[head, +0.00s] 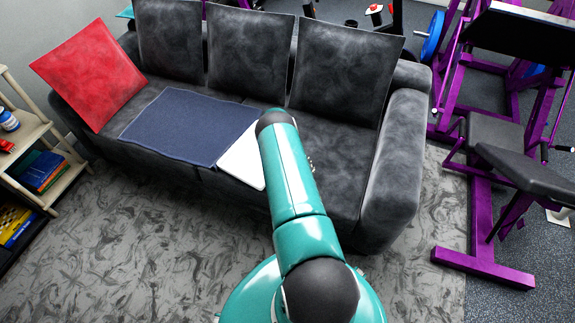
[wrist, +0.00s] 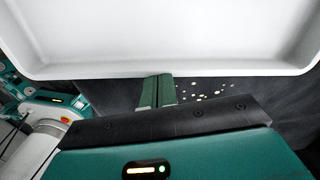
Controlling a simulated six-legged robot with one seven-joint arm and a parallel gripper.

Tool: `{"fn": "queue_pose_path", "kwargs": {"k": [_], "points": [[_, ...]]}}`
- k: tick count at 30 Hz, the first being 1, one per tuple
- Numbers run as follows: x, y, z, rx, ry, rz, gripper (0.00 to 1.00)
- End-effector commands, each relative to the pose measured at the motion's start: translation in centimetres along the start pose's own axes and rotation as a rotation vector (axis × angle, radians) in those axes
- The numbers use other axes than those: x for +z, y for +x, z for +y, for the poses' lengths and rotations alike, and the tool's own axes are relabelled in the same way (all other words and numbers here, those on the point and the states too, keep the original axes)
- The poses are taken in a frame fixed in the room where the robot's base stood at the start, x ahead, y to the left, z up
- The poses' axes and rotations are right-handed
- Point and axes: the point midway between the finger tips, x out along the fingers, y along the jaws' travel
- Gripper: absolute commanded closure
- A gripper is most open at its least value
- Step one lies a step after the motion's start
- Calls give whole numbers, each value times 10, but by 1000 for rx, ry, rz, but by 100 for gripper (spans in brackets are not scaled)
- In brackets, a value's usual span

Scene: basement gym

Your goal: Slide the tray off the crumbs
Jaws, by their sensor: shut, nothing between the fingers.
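A white tray (head: 241,163) lies on the seat of the dark grey sofa, partly hidden behind my arm. In the wrist view the tray (wrist: 165,35) fills the upper part, with its near rim running across. Pale crumbs (wrist: 205,93) are scattered on the dark seat just outside that rim, right of my fingers. My gripper (wrist: 157,88) has its green fingers together with nothing between them. The fingertips are at the tray's near rim; I cannot tell if they touch it. The head view hides my gripper behind the arm.
A dark blue cloth (head: 185,125) lies on the seat to the left of the tray. The sofa (head: 395,170) has upright grey cushions (head: 340,70) and a red cushion (head: 88,75). A shelf (head: 35,150) stands at left, purple gym equipment (head: 485,220) at right. The sofa's right seat is mostly clear.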

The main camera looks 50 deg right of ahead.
Motion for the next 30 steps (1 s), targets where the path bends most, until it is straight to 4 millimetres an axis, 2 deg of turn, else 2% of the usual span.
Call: {"fn": "queue_pose_path", "kwargs": {"k": [8,11,15,24,30], "points": [[-4,0,0,0,0,0,100],[-12,0,-1,0,-1,1,100],[-34,-1,-1,0,-2,0,100],[-30,-64,-2,-2,-8,0,100],[-30,-93,-1,-2,-8,-1,100]]}}
